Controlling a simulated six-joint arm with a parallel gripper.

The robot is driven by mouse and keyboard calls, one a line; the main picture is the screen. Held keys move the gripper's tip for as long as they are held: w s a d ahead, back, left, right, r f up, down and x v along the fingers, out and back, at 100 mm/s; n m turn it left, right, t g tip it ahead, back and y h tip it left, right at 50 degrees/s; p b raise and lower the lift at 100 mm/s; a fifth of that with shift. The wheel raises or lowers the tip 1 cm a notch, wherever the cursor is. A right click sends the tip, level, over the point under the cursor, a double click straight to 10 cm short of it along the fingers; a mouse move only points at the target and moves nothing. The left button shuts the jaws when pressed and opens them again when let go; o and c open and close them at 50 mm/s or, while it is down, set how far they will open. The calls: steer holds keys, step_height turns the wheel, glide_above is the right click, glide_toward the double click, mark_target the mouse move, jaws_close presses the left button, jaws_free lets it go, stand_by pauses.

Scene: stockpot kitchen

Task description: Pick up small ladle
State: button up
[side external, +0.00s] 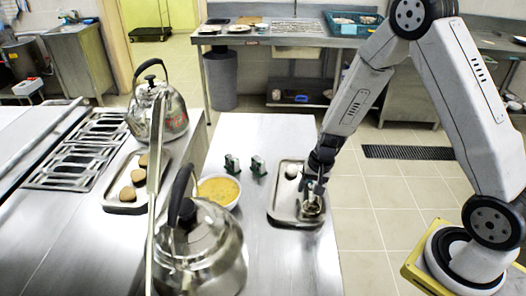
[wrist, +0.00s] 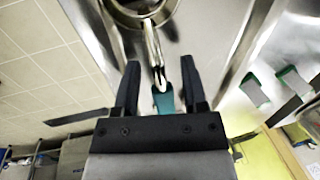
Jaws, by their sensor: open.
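The small ladle has a round metal bowl (side external: 312,206) that lies on a metal tray (side external: 283,216) on the right side of the counter. In the wrist view its metal handle (wrist: 152,45) runs down from the bowl to a teal grip end (wrist: 164,103). My gripper (wrist: 160,75) is open, with one dark finger on each side of the handle. I see a gap between the handle and each finger. In the side view my gripper (side external: 317,186) is low over the tray and hides part of the handle.
A white egg-like thing (side external: 291,172) lies on the tray. Two small green holders (side external: 232,163) stand left of it, near a bowl of yellow soup (side external: 221,192). Two kettles (side external: 200,255) (side external: 172,118) and a tray of round brown pieces (side external: 124,208) are farther left. The counter front is clear.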

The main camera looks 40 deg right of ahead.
jaws_close()
stand_by(1.3)
